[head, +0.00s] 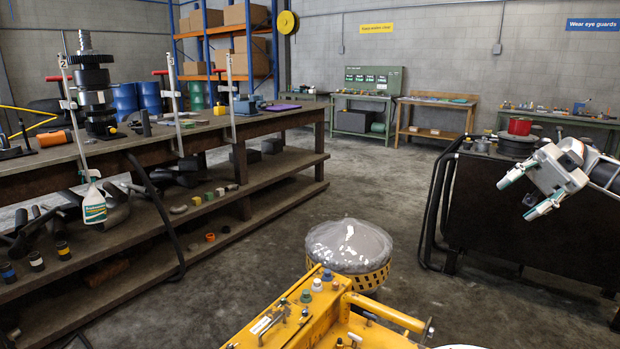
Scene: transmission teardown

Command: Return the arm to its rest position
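My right gripper (527,191) shows at the right of the head view, on an arm that comes in from the right edge. Its two pale fingers with green-grey pads point left and down and are spread wide apart. Nothing is between them. It hangs in the air in front of the dark bench on the right and touches nothing that I can see. My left gripper and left arm are not in view.
A dark bench (500,215) with a red pot (519,126) stands right.

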